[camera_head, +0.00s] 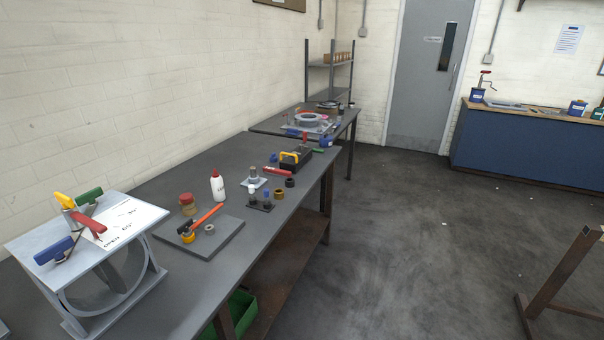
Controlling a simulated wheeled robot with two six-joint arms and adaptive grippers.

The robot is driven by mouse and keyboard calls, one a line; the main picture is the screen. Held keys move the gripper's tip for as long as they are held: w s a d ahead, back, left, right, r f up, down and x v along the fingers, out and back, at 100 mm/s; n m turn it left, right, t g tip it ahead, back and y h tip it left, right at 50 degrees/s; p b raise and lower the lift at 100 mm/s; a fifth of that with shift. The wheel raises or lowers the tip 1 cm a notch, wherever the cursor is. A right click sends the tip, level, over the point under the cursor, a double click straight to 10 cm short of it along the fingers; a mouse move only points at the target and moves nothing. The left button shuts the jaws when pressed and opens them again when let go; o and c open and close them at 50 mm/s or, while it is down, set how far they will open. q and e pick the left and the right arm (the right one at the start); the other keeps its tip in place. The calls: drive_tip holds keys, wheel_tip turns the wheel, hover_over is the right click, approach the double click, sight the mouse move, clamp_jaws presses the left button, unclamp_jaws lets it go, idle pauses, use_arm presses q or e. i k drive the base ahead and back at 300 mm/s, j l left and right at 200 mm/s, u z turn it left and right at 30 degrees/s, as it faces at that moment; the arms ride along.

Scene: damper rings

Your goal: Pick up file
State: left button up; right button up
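I cannot clearly make out which object is the file. An orange-handled tool (207,216) with a dark end lies on a grey plate (228,240) on the near bench; it may be a hammer or a file. A small red bar-like item (277,171) lies farther back on the bench. A green-handled item (318,150) lies near the bench's far end. Blue, red, green and yellow handles (88,223) sit on a grey stand at the left, and their tool ends are hard to see. Neither gripper is in view.
The long grey bench (165,285) runs along the left wall, holding a white bottle (218,186), a brown jar (187,204) and several small parts. A second bench stands behind it. A blue cabinet (525,145) is at the back right. The floor between is mostly clear; a brown frame (565,272) stands at right.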

sight(271, 171)
drive_tip(key=i+l+z, duration=0.1)
drive_tip(key=z, duration=0.35)
drive_tip(key=i+z, duration=0.25)
drive_tip(key=z, duration=0.2)
drive_tip(key=i, duration=3.05)
drive_tip(key=i+u, duration=0.1)
drive_tip(key=i, duration=0.4)
drive_tip(key=i+l+u, duration=0.1)
drive_tip(key=i, duration=0.35)
drive_tip(key=i+l+u, duration=0.1)
drive_tip(key=i, duration=0.4)
drive_tip(key=l+u, duration=0.1)
drive_tip(key=u, duration=3.25)
